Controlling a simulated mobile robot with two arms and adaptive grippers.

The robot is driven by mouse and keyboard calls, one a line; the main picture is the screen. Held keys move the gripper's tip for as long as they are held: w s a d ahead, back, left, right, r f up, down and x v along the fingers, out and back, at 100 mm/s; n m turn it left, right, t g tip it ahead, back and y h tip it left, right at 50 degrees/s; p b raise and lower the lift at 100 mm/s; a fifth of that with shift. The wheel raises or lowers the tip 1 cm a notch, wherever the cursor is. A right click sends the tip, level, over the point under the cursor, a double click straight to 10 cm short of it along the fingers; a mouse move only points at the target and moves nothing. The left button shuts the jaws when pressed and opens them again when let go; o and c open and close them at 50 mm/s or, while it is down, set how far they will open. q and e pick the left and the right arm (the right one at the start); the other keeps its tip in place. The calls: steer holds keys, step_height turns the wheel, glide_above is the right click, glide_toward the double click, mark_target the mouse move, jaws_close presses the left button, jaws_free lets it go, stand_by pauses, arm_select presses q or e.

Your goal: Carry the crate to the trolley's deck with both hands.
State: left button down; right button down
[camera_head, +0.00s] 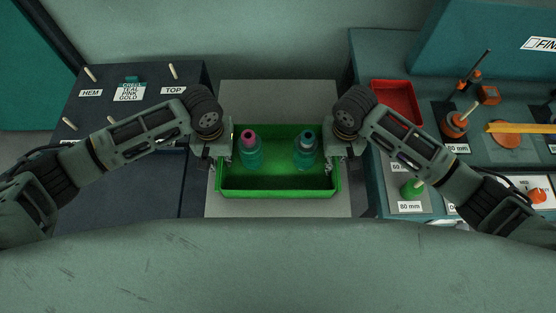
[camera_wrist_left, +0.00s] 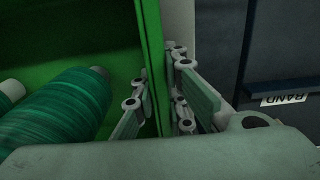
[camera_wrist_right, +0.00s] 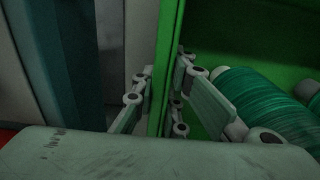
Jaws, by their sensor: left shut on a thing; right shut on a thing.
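The crate looks level. A pale grey surface (camera_head: 277,95) lies under or behind it; I cannot tell if they touch.
A dark bench (camera_head: 75,150) with pegs and labels stands at left. A teal bench (camera_head: 380,60) at right carries a red tray (camera_head: 396,100), orange-based stands (camera_head: 454,124), a yellow bar (camera_head: 515,127) and a green piece (camera_head: 411,188). Narrow gaps separate the benches from the pale surface.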

arm_select(q)
steer(key=shift+a, duration=0.15)
arm_select(e)
steer(key=shift+d, duration=0.15)
arm_select(q)
steer(key=shift+w+r, duration=0.1)
steer(key=shift+r, duration=0.1)
arm_select(e)
steer(key=shift+w+r, duration=0.1)
steer(key=shift+r, duration=0.1)
